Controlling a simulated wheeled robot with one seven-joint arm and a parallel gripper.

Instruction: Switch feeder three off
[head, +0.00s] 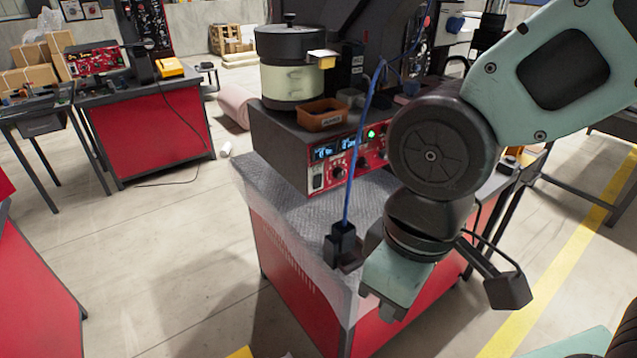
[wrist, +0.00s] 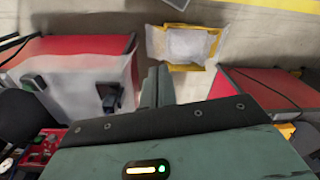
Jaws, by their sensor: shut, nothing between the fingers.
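A bowl feeder (head: 291,65) with a dark top and pale band stands on a dark control box with a red front panel (head: 330,172) in the head view. The panel has blue-lit displays (head: 326,151), knobs, a black switch (head: 317,182) at its lower left and a green light (head: 371,134). I cannot read a feeder number. My gripper (head: 382,306) is shut and empty, pointing down in front of the bench, below and apart from the panel. Its closed fingers (wrist: 156,87) show in the wrist view. My arm hides the panel's right part.
The feeder stands on a red bench with a grey top (head: 285,190). An orange bin (head: 320,115) sits on the control box. A blue cable (head: 362,120) hangs before the panel. Another red bench (head: 150,130) stands at the back left. Open floor (head: 150,250) lies to the left.

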